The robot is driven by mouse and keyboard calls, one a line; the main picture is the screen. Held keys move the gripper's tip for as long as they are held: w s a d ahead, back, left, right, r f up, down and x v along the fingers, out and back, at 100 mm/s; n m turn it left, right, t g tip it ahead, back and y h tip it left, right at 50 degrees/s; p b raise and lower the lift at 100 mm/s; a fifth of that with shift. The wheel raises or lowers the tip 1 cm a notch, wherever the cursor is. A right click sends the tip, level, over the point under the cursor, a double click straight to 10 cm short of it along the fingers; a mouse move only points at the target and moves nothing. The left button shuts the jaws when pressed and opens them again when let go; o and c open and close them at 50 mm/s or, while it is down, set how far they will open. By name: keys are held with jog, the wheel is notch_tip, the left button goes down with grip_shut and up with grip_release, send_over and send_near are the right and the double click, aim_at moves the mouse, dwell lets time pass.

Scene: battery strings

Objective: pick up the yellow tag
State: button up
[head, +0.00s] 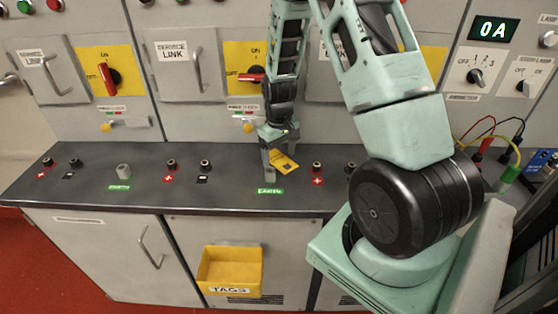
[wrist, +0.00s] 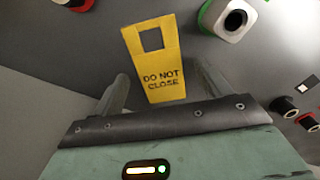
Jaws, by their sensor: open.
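The yellow tag (head: 286,164) shows at the back of the dark bench top, under my gripper (head: 281,152). In the wrist view the tag (wrist: 158,58) reads DO NOT CLOSE and has a square hole near its far end. My gripper (wrist: 160,80) is open there, with one finger on each side of the tag's near part. I cannot tell whether the fingers touch it. In the head view my gripper hides part of the tag.
A grey earth post (wrist: 230,18) with a green base stands close to the tag. Red and black terminals (head: 318,168) line the bench top (head: 225,190). A yellow TAGS bin (head: 230,268) hangs on the cabinet front below. Yellow-plated switches (head: 106,72) are on the panels behind.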

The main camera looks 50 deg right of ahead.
aim_at(279, 159)
jog(key=c, duration=1.1)
jog(key=shift+r, duration=0.1)
notch_tip(279, 159, up, 18)
jog(key=shift+b, duration=0.85)
